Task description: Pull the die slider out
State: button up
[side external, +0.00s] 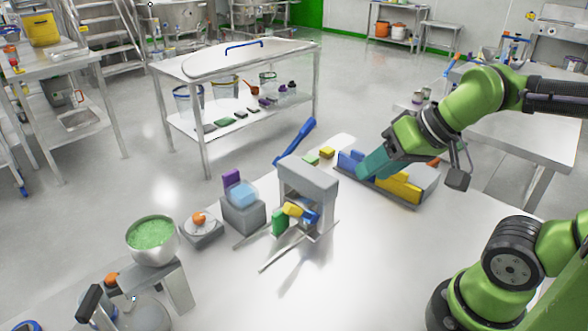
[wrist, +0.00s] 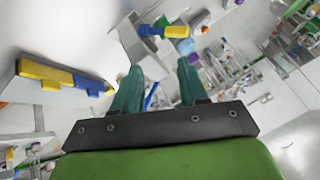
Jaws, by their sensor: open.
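A grey press-like frame (side external: 308,182) stands upright on the white table in the side view, with green (side external: 279,222), yellow (side external: 293,210) and blue (side external: 311,216) parts low in its opening. I cannot tell which of these is the die slider. Two thin rails (side external: 285,252) reach out from the frame's base. My gripper (side external: 368,167), with teal fingers, is to the right of the frame and apart from it. In the wrist view my gripper (wrist: 158,66) is open, and the frame with its yellow part (wrist: 177,31) shows beyond the fingertips.
A grey tray (side external: 429,186) with blue and yellow blocks lies beside or below my fingers. A blue lever (side external: 295,141) rises behind the frame. A grey box (side external: 243,214), a small scale (side external: 203,232) and a bowl of green granules (side external: 152,236) stand left.

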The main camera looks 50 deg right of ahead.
jog(key=shift+o, duration=1.6)
jog(key=shift+a+f, duration=0.1)
jog(key=shift+f, duration=0.15)
jog(key=n+g+h, duration=0.2)
jog(key=n+g, duration=0.2)
jog(key=g, duration=0.3)
send_near(279, 210)
notch_tip(279, 210, down, 13)
jog(key=shift+r, duration=0.15)
jog(key=shift+w, duration=0.1)
grip_shut()
jog(key=a, duration=1.2)
jog(key=shift+a+r, duration=0.1)
jog(key=shift+a, duration=0.3)
